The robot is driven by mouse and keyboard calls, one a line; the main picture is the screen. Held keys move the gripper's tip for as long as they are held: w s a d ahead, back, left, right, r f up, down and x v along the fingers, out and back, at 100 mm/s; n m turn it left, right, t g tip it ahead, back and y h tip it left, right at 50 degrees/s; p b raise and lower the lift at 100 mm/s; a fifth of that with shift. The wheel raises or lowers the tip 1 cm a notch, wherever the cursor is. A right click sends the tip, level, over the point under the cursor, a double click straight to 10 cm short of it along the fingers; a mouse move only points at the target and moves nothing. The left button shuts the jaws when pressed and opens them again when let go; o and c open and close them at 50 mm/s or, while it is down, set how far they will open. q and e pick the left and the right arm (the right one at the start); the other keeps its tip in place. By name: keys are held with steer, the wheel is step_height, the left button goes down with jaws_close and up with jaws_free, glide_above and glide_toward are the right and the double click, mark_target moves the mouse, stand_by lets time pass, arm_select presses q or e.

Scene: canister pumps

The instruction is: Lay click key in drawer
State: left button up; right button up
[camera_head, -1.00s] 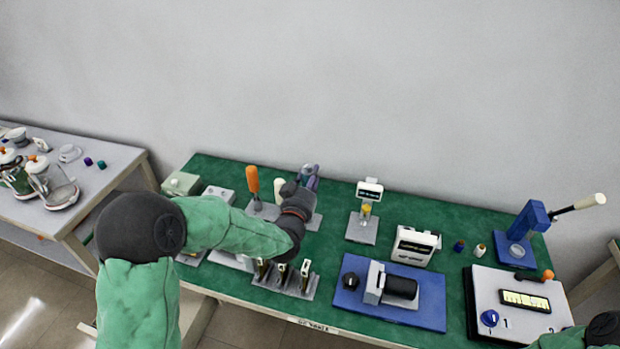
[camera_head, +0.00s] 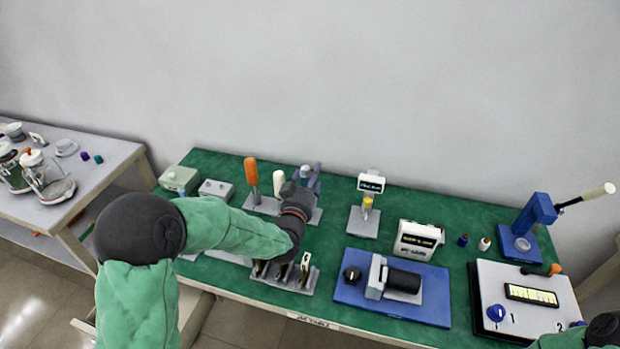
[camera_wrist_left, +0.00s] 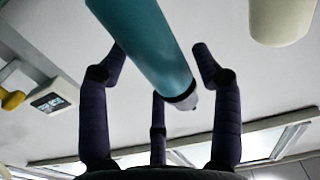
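Upright tool handles stand in a grey rack at the back of the green bench: an orange handle (camera_head: 251,172), a cream handle (camera_head: 279,183), and a teal handle (camera_wrist_left: 150,45) clear only in the left wrist view. I cannot tell from labels which is the click key. My left gripper (camera_head: 308,180) is at the rack, right of the cream handle. In the wrist view its purple fingers (camera_wrist_left: 160,65) stand spread around the teal handle, with a visible gap on the right side. My right gripper is out of view. No open drawer shows; a small unreadable label (camera_head: 313,323) is on the bench's front edge.
A grey holder (camera_head: 285,277) with several upright pieces stands under my left wrist. A display stand (camera_head: 364,220), a blue base with a black cylinder (camera_head: 391,289), a white meter (camera_head: 418,240) and a blue lever press (camera_head: 530,222) stand to the right.

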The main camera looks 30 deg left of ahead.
arm_select(q)
steer(key=shift+s, duration=0.1)
steer(key=v, duration=1.1)
steer(key=shift+s, duration=0.4)
stand_by(0.3)
